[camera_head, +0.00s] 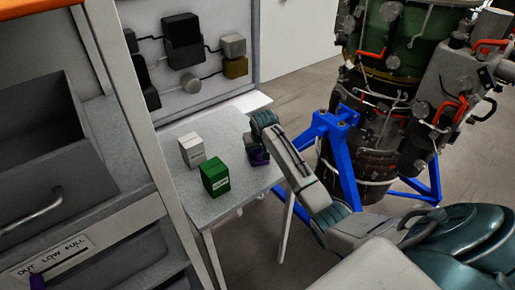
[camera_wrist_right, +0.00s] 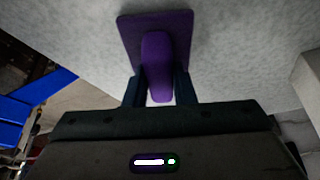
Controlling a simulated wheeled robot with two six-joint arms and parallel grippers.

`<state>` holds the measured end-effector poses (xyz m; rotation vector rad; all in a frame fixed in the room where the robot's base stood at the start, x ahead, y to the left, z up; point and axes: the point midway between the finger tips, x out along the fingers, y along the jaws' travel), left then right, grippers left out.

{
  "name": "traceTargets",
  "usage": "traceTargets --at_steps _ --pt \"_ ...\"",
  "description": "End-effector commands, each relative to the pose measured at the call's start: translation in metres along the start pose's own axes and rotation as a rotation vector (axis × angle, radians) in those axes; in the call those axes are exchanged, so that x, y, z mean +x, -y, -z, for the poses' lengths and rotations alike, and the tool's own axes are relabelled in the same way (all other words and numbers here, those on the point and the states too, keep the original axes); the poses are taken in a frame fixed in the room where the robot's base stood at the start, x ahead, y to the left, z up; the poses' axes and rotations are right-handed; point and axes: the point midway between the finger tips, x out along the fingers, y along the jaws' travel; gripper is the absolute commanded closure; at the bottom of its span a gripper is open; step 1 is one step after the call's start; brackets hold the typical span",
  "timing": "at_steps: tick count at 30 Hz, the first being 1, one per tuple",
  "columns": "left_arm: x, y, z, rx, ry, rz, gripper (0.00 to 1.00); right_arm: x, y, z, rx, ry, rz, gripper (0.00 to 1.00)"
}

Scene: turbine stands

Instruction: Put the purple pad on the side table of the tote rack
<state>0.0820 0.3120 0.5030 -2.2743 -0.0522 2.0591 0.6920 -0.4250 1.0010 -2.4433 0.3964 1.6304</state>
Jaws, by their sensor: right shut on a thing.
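The purple pad (camera_wrist_right: 179,35) has a flat square base and a raised purple grip block. My right gripper (camera_wrist_right: 161,92) is shut on that block, with one dark finger on each side. In the wrist view the pad is over or against the grey speckled top of the side table; I cannot tell whether it touches. In the head view the pad (camera_head: 258,157) shows partly under my right gripper (camera_head: 256,147), at the right edge of the side table (camera_head: 240,185). My left gripper is not in view.
A white box (camera_head: 191,151) and a green box (camera_head: 215,176) stand on the side table, left of my right gripper. The tote rack (camera_head: 150,140) with a grey bin rises at the left. A turbine on a blue stand (camera_head: 345,165) is at the right.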

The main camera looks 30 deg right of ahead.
Motion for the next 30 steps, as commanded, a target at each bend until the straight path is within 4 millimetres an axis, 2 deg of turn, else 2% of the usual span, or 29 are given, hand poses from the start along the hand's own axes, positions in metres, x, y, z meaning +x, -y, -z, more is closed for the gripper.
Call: traceTargets --at_steps 5,6,9,15,16,17,24,30 --pt "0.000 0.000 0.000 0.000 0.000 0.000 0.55 0.004 0.000 -0.002 0.000 0.000 0.000 1.00" --pt "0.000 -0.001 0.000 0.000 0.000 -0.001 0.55 0.003 0.000 -0.001 0.000 -0.001 0.000 0.69" --pt "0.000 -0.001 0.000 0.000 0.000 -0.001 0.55 0.003 0.000 -0.001 0.000 0.000 0.000 0.51" --pt "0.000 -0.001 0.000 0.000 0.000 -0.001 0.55 0.003 0.000 -0.001 0.000 0.000 0.000 0.51" --pt "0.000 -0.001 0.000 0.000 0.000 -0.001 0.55 0.003 0.000 -0.001 0.000 0.000 0.000 0.45" --pt "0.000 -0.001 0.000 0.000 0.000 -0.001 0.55 0.003 0.000 -0.001 0.000 0.000 0.000 0.44" --pt "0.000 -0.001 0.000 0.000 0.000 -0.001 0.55 0.003 0.000 -0.001 0.000 0.000 0.000 0.44" --pt "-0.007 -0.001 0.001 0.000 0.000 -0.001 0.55 -0.010 0.000 0.000 -0.001 -0.002 0.001 0.44"
